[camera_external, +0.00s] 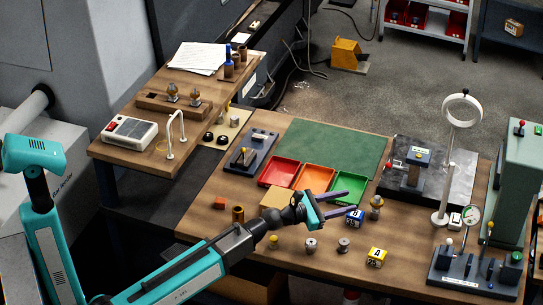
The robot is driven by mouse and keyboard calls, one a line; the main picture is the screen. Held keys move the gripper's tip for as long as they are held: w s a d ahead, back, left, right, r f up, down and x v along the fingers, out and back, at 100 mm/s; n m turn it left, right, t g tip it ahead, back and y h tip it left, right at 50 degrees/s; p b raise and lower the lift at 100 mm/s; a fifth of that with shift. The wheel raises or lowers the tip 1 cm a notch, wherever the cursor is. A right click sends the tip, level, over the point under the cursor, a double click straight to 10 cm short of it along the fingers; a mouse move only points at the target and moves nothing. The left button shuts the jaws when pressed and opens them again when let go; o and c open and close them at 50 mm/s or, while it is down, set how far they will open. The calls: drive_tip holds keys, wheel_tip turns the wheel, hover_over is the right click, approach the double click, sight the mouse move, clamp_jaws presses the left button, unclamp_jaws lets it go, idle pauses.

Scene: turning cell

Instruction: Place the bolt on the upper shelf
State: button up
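My gripper (351,200) is above the front workbench, pointing right. Its two purple fingers are apart, with nothing visible between them. Just beyond the lower finger is a blue-and-white lettered cube (354,219). No part is clearly identifiable as the bolt at this size. Candidates on the bench are a small brass-topped piece (273,241), a grey metal piece (311,245) and another grey round piece (343,245), all below my gripper in the picture. A taller brass-and-grey piece (376,207) stands to its right. I cannot tell which surface is the upper shelf.
Red (278,171), orange (314,178) and green (348,186) trays lie behind my gripper. A yellow lettered cube (376,257) is near the front edge. A ring stand (443,180) and control box (475,270) stand right. The green mat (333,148) is clear.

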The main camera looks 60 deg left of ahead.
drive_tip(key=shift+s+a+f+n+t+y, duration=0.15)
drive_tip(key=shift+s+a+f+n, duration=0.15)
drive_tip(key=shift+f+n, duration=0.5)
drive_tip(key=shift+s+a+f+n+t+y, duration=0.1)
drive_tip(key=shift+s+a+f+n, duration=0.2)
drive_tip(key=shift+f, duration=0.9)
drive_tip(key=shift+s+a+f+n+t+y, duration=0.15)
drive_tip(key=shift+a+f+n, duration=0.35)
drive_tip(key=shift+f, duration=0.5)
drive_tip(key=shift+w+d, duration=0.1)
drive_tip(key=shift+w, duration=0.05)
approach(375, 199)
drive_tip(key=shift+w+f, duration=0.1)
drive_tip(key=shift+w, duration=0.7)
drive_tip(key=shift+w+f, duration=0.15)
drive_tip(key=shift+w, duration=0.65)
drive_tip(key=shift+w+p, duration=0.6)
drive_tip(key=shift+w, duration=2)
drive_tip(key=shift+r, duration=0.1)
clamp_jaws()
